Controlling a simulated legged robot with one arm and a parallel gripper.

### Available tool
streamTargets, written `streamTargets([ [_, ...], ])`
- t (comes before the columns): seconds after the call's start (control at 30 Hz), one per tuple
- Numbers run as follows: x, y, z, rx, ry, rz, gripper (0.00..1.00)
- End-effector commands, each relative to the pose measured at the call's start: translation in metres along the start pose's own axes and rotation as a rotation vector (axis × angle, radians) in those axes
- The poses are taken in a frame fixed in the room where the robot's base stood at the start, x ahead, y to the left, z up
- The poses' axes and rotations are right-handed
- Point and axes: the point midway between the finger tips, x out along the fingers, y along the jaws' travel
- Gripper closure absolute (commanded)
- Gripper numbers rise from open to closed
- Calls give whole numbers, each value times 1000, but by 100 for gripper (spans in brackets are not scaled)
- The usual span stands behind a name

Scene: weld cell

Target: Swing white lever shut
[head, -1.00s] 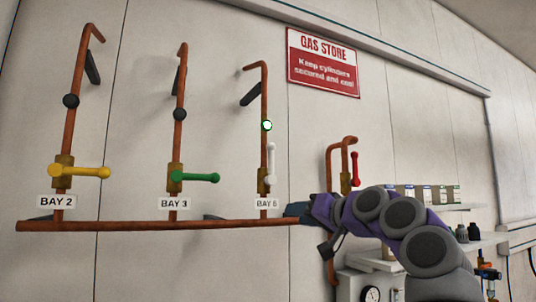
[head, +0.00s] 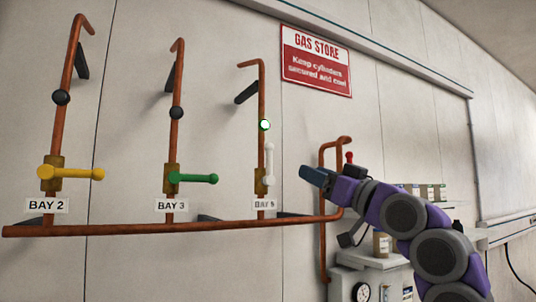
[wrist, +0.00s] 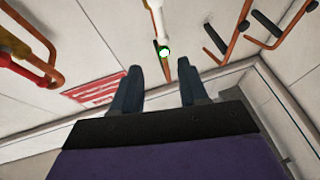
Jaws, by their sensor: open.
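The white lever (head: 269,165) is on the third copper pipe, above the bay label at its foot. It stands upright, in line with the pipe.
A yellow lever (head: 72,173) and a green lever (head: 195,178) lie across their pipes to the left. A copper manifold (head: 130,229) runs below. A red-handled pipe (head: 349,157) stands behind my arm. The Gas Store sign (head: 316,66) is above.

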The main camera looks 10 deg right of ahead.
Motion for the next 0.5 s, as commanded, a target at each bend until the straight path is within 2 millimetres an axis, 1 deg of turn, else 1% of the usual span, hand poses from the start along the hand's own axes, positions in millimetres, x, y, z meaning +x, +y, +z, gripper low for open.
streamTargets([
  [0.3,57,-8,2,1,-8,-3,57],
  [0.5,83,-8,0,1,-7,-2,57],
])
